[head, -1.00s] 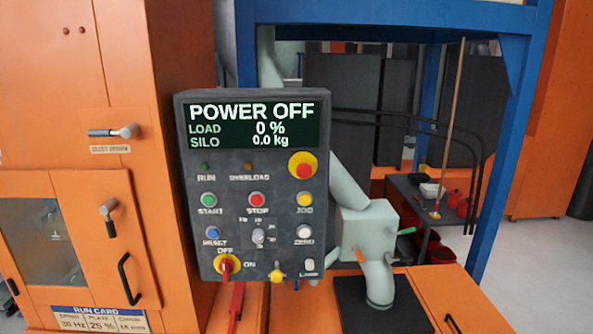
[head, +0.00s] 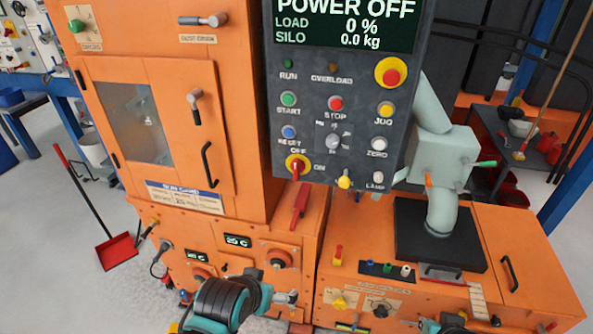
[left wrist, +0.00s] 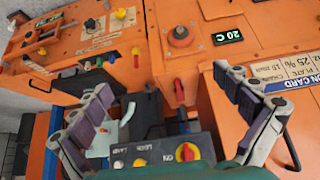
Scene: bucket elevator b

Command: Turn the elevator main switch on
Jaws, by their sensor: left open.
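The control panel (head: 345,105) is dark grey, and its screen reads POWER OFF. The main switch (head: 298,166) is a red handle on a yellow disc at the panel's lower left, with OFF above it and ON to its right. The handle stands upright. The left wrist view shows the panel upside down, with the switch (left wrist: 187,152) between my left gripper's fingers in the picture. My left gripper (left wrist: 170,88) is open and empty, and I see no contact with the switch. My left arm shows at the bottom of the head view. Only unclear parts of my right arm show there.
An orange cabinet (head: 155,100) with handles stands left of the panel. Below the panel, an orange base carries red knobs and a red lever (head: 299,205). A grey-green chute (head: 440,155) stands to the right. A red dustpan (head: 116,250) is on the open floor at left.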

